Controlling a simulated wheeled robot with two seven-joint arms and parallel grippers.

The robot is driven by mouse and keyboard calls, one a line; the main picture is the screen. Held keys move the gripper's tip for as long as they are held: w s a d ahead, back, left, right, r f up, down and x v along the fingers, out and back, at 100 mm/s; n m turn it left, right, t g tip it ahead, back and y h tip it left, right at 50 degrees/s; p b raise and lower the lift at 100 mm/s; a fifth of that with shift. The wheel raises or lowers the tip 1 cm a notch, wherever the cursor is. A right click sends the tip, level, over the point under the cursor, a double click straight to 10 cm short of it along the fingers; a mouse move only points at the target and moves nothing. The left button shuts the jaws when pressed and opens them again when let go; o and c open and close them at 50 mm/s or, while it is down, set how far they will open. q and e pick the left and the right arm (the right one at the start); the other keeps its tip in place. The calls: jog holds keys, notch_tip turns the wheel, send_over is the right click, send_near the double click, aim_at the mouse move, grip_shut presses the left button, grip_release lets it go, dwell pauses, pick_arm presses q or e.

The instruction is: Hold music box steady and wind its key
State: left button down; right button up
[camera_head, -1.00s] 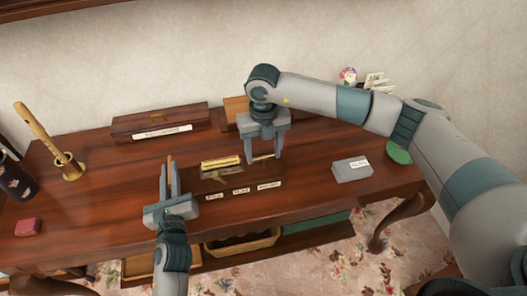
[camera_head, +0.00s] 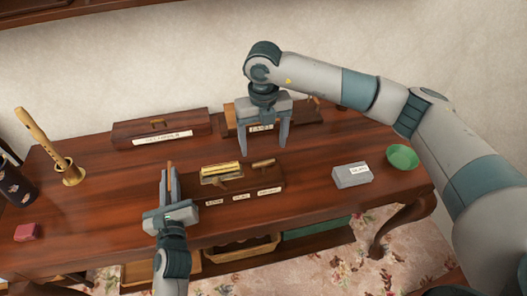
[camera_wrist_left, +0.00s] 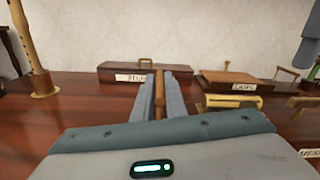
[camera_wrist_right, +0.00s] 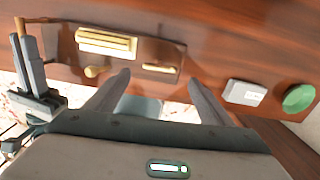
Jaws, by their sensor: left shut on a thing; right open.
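The music box (camera_head: 240,188) is a dark wooden box on the table with a gold cylinder (camera_head: 221,171) on top and small white labels along its front. A brass-coloured key-like bar (camera_head: 263,163) sits at the right of its top and shows in the right wrist view (camera_wrist_right: 160,68). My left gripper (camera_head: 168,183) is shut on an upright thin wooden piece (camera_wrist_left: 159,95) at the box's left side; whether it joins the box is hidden. My right gripper (camera_head: 264,147) points down, open and empty, above and behind the bar. Its fingers are clear of it.
A long lidded box (camera_head: 155,132) and another wooden box (camera_head: 300,118) stand at the back. A grey labelled block (camera_head: 352,176) and green bowl (camera_head: 402,157) are on the right. A flute in a brass holder (camera_head: 72,175), dark cup (camera_head: 14,185) and red block (camera_head: 26,232) are left.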

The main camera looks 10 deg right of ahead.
jog(key=shift+r, duration=2.7)
pick_arm(q)
jog(key=c, duration=1.7)
grip_release()
jog(key=shift+s, duration=0.15)
jog(key=s, duration=1.1)
jog(key=shift+s, duration=0.4)
